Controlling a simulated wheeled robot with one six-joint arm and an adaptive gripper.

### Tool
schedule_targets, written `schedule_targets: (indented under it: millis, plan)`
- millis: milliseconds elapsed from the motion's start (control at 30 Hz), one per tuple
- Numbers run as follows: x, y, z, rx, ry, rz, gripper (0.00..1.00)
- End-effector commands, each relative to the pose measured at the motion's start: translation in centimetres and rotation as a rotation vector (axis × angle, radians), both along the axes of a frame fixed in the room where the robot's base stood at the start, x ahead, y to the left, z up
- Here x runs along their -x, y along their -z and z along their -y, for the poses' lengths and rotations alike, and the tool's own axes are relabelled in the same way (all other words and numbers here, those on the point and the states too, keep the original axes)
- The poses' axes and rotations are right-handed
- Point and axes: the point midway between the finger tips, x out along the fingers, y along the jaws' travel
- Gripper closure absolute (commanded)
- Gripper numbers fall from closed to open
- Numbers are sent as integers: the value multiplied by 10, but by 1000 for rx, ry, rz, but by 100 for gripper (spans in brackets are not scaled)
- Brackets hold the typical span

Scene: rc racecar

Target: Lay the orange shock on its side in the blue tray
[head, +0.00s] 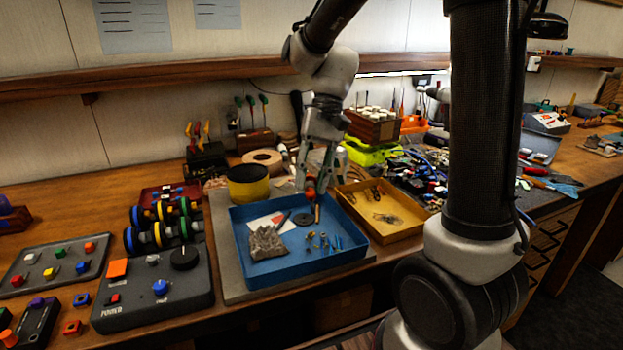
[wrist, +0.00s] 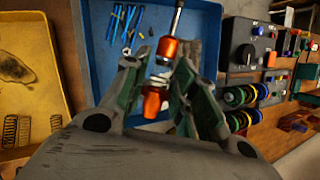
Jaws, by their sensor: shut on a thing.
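The orange shock (wrist: 165,50) is between the fingers of my gripper (wrist: 158,82) in the wrist view, with orange ends, a pale coil between them and a metal rod running toward the top edge. In the head view my gripper (head: 318,172) points down over the back right part of the blue tray (head: 262,282), and only a small orange-red part of the shock (head: 311,188) shows at its fingertips. My gripper is shut on the shock. Whether the shock touches the tray floor cannot be told.
The blue tray holds a grey crumpled cloth (head: 267,243), a dark disc (head: 303,219) and several small blue and brass parts. A yellow tray (head: 403,236) with springs adjoins on the right. A yellow-black round tub (head: 248,184) stands behind. A control box (head: 152,294) lies left.

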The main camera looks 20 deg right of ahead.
Motion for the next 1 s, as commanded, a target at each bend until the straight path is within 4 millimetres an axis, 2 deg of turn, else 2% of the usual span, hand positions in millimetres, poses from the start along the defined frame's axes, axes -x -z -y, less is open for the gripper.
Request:
schedule_targets:
  millis: [167,700,1000]
  plan:
    - [0,10,0,-1,0,-3,96]
    - [0,75,0,0,1,-1,96]
    - [0,87,0,-1,0,0,96]
